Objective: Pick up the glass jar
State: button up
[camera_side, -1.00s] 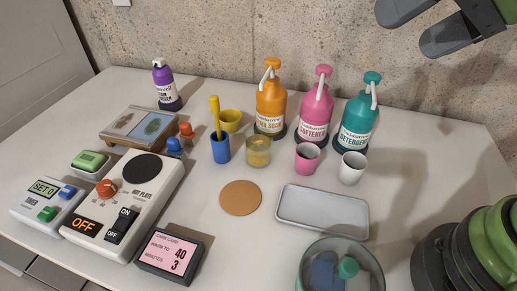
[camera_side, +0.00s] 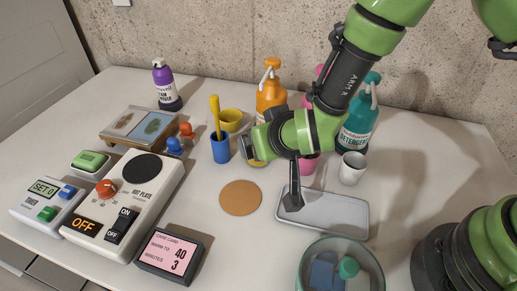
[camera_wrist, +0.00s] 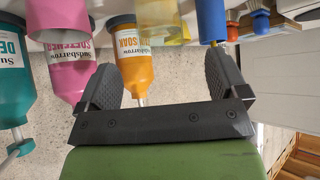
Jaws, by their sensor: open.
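The glass jar (camera_side: 256,163) is small and clear with yellowish contents. In the side view my arm hides nearly all of it, leaving only a low sliver showing on the table. In the wrist view, which is upside down, the jar (camera_wrist: 170,32) is at the top middle, partly cut off by the frame. My gripper (camera_wrist: 163,65) has its two dark fingers spread wide with nothing between them. In that picture the jar lies beyond the fingertips, within the sideways span of the fingers.
An orange pump bottle (camera_side: 270,90) stands behind the jar. A blue cup (camera_side: 221,148) with a yellow stick and a yellow cup (camera_side: 230,120) stand left. A metal tray (camera_side: 340,215) and white cup (camera_side: 352,168) are right. The cork disc (camera_side: 240,198) is in front.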

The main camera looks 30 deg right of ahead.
jog(key=x, duration=0.7)
jog(key=shift+w+d+f, duration=0.1)
jog(key=shift+w+f, duration=0.15)
jog(key=shift+w, duration=0.1)
jog(key=c, duration=1.1)
